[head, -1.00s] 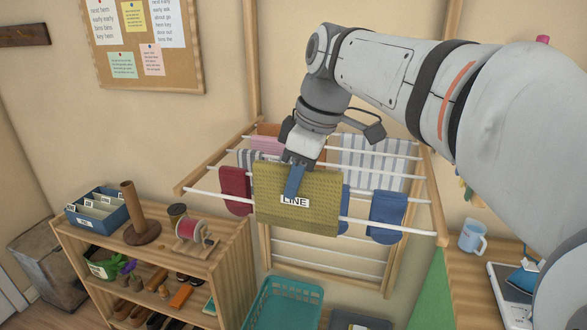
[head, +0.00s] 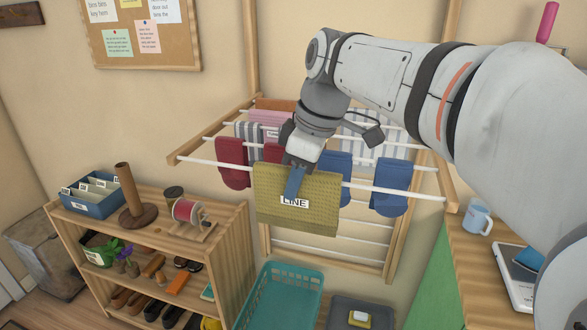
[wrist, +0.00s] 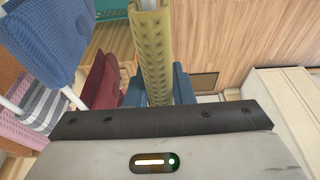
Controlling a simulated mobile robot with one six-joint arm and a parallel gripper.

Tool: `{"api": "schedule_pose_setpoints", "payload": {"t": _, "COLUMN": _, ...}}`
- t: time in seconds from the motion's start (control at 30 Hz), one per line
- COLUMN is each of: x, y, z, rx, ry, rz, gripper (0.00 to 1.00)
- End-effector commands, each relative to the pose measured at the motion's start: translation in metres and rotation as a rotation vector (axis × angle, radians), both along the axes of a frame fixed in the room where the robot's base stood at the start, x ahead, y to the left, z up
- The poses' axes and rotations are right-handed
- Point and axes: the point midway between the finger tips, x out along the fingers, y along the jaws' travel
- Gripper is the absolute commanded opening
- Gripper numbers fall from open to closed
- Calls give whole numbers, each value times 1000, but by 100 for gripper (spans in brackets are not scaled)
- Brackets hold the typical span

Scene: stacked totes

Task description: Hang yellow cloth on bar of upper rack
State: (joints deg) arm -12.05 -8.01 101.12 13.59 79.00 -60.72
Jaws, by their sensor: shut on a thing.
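The yellow cloth (head: 270,208) hangs folded at the front bar (head: 215,163) of the upper rack. Its top edge is about level with the bar in the head view. In the wrist view the cloth (wrist: 152,50) is seen edge-on from above, and a pale bar end shows at its far end. My gripper (head: 294,186) is shut on the cloth from above, near its middle; one blue finger lies over its front face. A white "LINE" label shows just below the finger. The cloth hides the bar behind it, so contact cannot be told for sure.
A red sock (head: 232,165) and a blue sock (head: 391,187) hang close on either side. Striped and pink cloths hang on bars behind. A teal basket (head: 270,305) stands below, a wooden shelf (head: 230,240) at left, a desk with a mug (head: 477,217) at right.

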Motion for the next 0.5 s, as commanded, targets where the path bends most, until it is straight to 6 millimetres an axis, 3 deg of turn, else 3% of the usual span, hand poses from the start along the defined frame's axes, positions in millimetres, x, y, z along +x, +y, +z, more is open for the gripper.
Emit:
{"api": "schedule_pose_setpoints", "payload": {"t": 0.4, "x": 0, "y": 0, "z": -3, "rx": 0, "ry": 1, "rz": 1, "gripper": 0}}
{"api": "schedule_pose_setpoints", "payload": {"t": 0.43, "x": 0, "y": 0, "z": -3, "rx": 0, "ry": 1, "rz": 1, "gripper": 23}}
{"api": "schedule_pose_setpoints", "payload": {"t": 0.5, "x": 0, "y": 0, "z": -3, "rx": 0, "ry": 1, "rz": 1, "gripper": 29}}
